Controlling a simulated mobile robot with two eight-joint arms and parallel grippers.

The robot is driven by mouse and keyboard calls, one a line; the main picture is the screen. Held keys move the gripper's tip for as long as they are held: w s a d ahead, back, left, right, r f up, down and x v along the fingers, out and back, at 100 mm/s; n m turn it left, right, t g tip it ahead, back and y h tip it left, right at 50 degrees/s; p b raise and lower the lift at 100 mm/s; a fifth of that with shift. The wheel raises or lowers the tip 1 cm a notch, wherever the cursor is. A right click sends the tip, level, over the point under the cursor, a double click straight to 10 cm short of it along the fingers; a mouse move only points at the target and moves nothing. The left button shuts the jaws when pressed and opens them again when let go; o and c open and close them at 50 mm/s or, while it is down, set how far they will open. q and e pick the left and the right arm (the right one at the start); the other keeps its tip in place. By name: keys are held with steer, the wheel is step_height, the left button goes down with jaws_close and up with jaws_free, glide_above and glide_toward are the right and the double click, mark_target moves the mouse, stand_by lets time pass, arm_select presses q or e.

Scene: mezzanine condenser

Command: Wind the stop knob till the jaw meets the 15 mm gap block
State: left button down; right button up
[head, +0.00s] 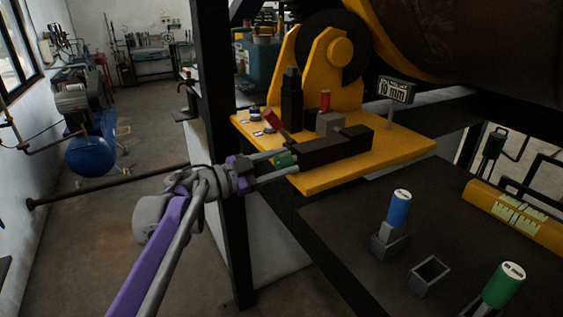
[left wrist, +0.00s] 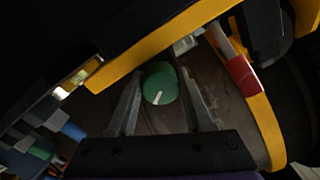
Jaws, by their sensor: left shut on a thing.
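The green stop knob (head: 286,160) sits at the near end of a black slide body (head: 335,146) on the yellow plate (head: 400,152). My left gripper (head: 278,167) is shut on the knob from the left. In the left wrist view the knob (left wrist: 160,84) shows a white pointer mark between my fingers (left wrist: 160,105). My right gripper is not in view.
A sign (head: 396,90) appears to read 10 mm. On the dark bench (head: 350,225) are a blue-handled block (head: 399,209), a green-handled block (head: 503,285) and an empty grey socket (head: 429,276). A yellow level (head: 515,215) lies at right. A black post (head: 218,130) stands behind my left arm.

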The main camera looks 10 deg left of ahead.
arm_select(q)
steer(key=shift+c, duration=1.4)
jaws_free()
steer(key=b+v, duration=0.1)
steer(key=v, duration=1)
steer(key=shift+d, duration=0.1)
